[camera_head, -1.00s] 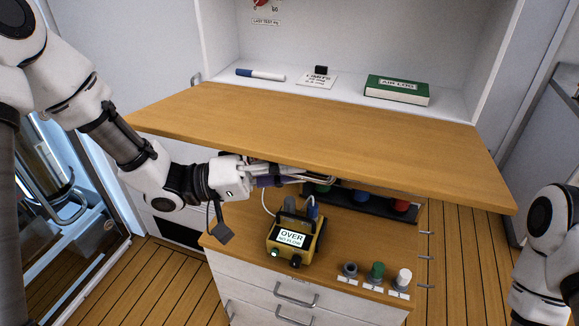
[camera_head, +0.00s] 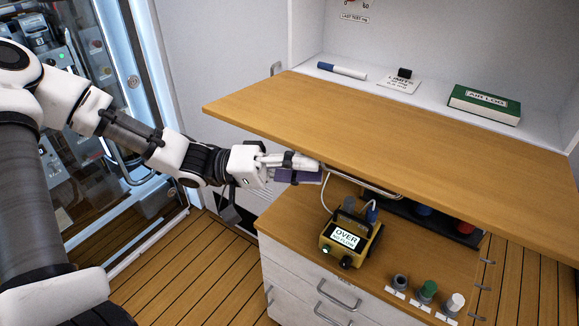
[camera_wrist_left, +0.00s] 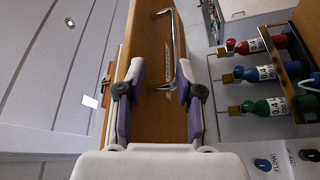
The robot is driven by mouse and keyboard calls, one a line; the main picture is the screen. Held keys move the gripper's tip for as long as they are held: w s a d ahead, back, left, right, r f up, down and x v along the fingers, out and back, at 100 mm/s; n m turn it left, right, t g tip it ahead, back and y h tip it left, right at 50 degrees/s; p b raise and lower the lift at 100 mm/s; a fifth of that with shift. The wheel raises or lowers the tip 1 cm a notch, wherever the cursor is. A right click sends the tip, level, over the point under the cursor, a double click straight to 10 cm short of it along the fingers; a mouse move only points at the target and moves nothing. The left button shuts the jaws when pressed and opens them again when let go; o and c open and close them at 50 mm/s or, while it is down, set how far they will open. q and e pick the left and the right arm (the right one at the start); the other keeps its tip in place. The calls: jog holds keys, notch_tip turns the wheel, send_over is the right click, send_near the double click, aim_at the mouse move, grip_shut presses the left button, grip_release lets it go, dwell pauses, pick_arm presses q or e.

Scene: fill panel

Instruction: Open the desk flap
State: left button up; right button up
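The desk flap (camera_head: 400,120) is a wooden board standing out roughly level from the white cabinet, above the drawer unit. A metal bar handle (camera_head: 365,184) shows below its front edge; the handle also shows on the wood in the left wrist view (camera_wrist_left: 181,45). My left gripper (camera_head: 312,168) is by the flap's front edge, left of the handle. In the left wrist view its two fingers (camera_wrist_left: 160,95) are apart, with wood visible between them and the handle mostly beyond the tips. It holds nothing visible. My right gripper is out of view.
A yellow meter (camera_head: 350,242) reading "OVER" stands on the lower wooden top, with several knobs (camera_head: 427,291) to its right. Gas bottles (camera_wrist_left: 262,107) sit in a rack under the flap. A pen (camera_head: 341,71) and green book (camera_head: 484,104) lie on the shelf behind.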

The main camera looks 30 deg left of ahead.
pick_arm(q)
jog(key=v, duration=0.3)
dwell(0.4)
jog(key=p+v, duration=0.9)
jog(key=p, duration=0.4)
jog(key=shift+w+f+p, duration=0.15)
jog(key=shift+f+p, duration=0.1)
jog(key=shift+p, duration=0.15)
